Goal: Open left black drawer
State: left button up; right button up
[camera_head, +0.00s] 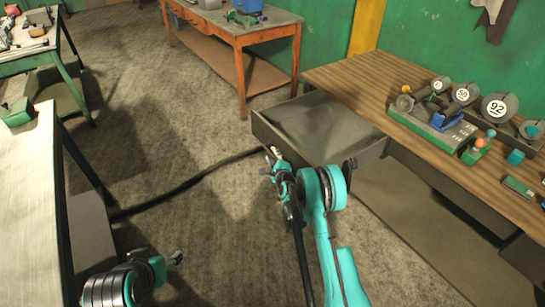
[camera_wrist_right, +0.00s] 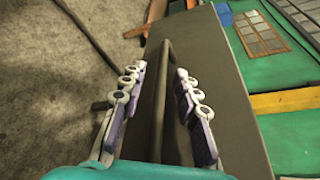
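The left black drawer (camera_head: 365,151) is pulled out from under the left end of the wooden bench (camera_head: 450,150), and its inside looks empty. In the right wrist view the drawer's grey front (camera_wrist_right: 222,90) carries a dark bar handle (camera_wrist_right: 164,75). My right gripper (camera_head: 272,156) is at the drawer's front. In the wrist view its fingers (camera_wrist_right: 160,105) stand apart on either side of the bar, with a gap on both sides. My left gripper (camera_head: 176,259) is low at the left, away from the drawer; its fingers are too small to read.
Round weights (camera_head: 497,109) and a green device (camera_head: 430,128) stand on the bench. An orange table (camera_head: 238,40) stands behind. A pale-topped table (camera_head: 28,210) is at the left. A black cable (camera_head: 185,185) lies on the carpet. The floor before the drawer is otherwise open.

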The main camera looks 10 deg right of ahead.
jog(key=v, duration=0.7)
jog(key=shift+s, duration=0.25)
jog(key=shift+r, duration=0.1)
jog(key=s+a+r+n+g+y, duration=0.1)
jog(key=s+a+r+n+g, duration=0.1)
jog(key=s+r+n, duration=0.55)
jog(key=s+a+r+n+g, duration=0.2)
jog(key=s+r+n, duration=0.3)
jog(key=r, duration=0.6)
jog(key=s+n+g+h, duration=0.1)
jog(key=s+n+g, duration=0.3)
jog(key=s+n, duration=0.7)
jog(key=s, duration=1.6)
jog(key=shift+s+n+g, duration=0.3)
jog(key=shift+s+n, duration=0.05)
jog(key=shift+s, duration=0.05)
